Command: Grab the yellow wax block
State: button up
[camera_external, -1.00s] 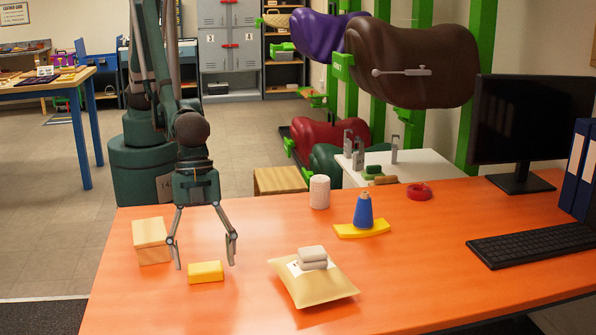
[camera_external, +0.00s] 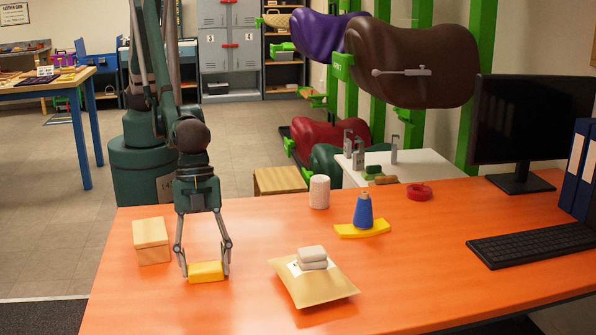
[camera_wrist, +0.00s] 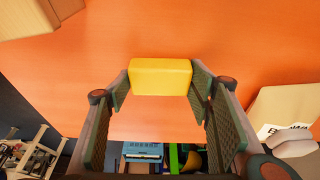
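The yellow wax block (camera_external: 206,272) lies on the orange table near its front left. It also shows at the top middle of the wrist view (camera_wrist: 160,77). My gripper (camera_external: 205,274) is lowered around the block, one finger on its left end and one on its right end. Both fingertips appear to touch the block's ends in the wrist view (camera_wrist: 160,84). The block rests on the table, and no gap under it can be seen.
A wooden box (camera_external: 151,241) stands just left of my gripper.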

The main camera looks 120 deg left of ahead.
aim_at(204, 265)
jog(key=shift+r, duration=0.15)
jog(key=shift+c, duration=0.5)
notch_tip(204, 265, up, 10)
jog(key=p, duration=0.2)
dwell(0.7)
